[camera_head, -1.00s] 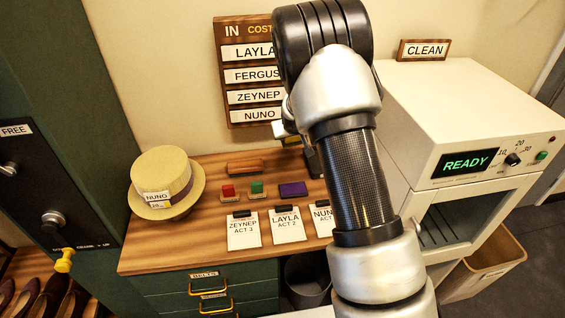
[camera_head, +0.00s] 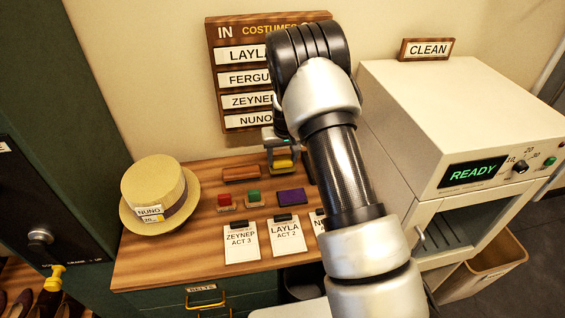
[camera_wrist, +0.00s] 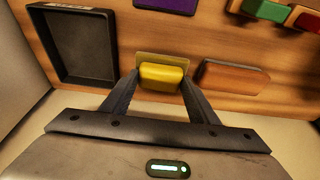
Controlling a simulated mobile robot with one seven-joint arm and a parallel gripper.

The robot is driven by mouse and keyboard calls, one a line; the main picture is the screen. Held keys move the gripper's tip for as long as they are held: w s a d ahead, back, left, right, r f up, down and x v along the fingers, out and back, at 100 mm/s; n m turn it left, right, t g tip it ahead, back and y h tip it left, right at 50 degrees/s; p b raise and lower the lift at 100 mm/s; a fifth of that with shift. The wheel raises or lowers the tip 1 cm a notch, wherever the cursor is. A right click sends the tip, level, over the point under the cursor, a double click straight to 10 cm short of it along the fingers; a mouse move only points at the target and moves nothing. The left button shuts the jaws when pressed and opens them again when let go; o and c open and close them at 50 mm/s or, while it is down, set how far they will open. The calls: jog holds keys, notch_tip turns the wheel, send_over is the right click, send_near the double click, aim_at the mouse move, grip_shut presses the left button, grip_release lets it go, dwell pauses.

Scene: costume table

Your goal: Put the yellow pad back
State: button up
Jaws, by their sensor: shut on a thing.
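The yellow pad (camera_head: 284,165) is at the back of the wooden table, right of the brown block. In the wrist view the yellow pad (camera_wrist: 162,74) sits between the two fingers, its brighter yellow part nearest me. My gripper (camera_wrist: 156,82) is shut on it. In the head view my gripper (camera_head: 282,149) is above the pad, partly behind my arm. I cannot tell whether the pad touches the table. A purple pad (camera_head: 291,196) lies in front of it, with a green pad (camera_head: 253,197) and a red pad (camera_head: 225,201) to the left.
A dark open tray (camera_wrist: 87,48) lies left of the pad in the wrist view. A brown block (camera_head: 241,173) is close beside the pad. A straw hat (camera_head: 160,195) stands at the table's left. Name cards (camera_head: 240,243) lie in front. A white machine (camera_head: 440,110) stands right.

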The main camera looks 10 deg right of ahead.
notch_tip(320, 180, down, 3)
jog(key=shift+r, duration=0.15)
jog(key=o, duration=0.9)
jog(key=shift+o, duration=0.2)
